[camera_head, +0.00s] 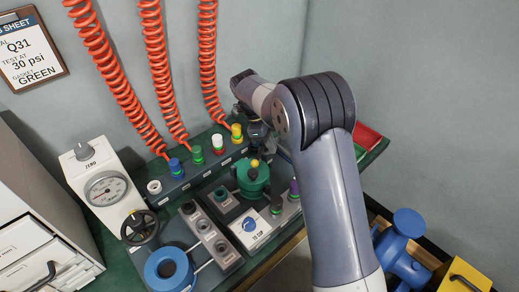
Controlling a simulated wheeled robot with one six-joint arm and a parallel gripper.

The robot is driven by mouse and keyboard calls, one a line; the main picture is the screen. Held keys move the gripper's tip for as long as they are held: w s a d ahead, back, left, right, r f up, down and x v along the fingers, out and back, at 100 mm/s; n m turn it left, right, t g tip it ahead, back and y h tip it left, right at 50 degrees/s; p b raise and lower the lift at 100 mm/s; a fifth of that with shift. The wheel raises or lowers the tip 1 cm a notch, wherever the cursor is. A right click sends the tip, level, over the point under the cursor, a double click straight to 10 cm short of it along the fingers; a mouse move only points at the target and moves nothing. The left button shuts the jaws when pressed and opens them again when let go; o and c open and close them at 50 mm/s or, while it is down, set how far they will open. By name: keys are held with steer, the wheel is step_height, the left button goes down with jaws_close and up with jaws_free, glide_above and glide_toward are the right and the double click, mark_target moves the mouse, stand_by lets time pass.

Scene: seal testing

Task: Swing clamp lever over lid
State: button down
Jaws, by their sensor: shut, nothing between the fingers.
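A green round lid (252,184) sits on a test fixture in the middle of the bench. A small yellow knob (255,164) stands above the lid. It may belong to the clamp lever, but the lever is too small and too covered to make out. My gripper (261,141) is dark, points down just behind and above the lid, and looks shut and empty. My own arm hides part of the area right of it. I cannot tell whether the fingers touch the lever.
A row of coloured fittings (197,155) with red coiled hoses (152,60) stands behind the fixture. A white gauge box (103,185) and a blue ring (168,269) are at left. A red bin (367,137) is at right, and a blue valve body (402,245) lies lower right.

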steer(key=p+v, duration=0.1)
steer(key=v, duration=0.8)
steer(key=shift+w, duration=0.35)
steer(key=shift+a+f, duration=0.15)
steer(key=shift+f, duration=0.1)
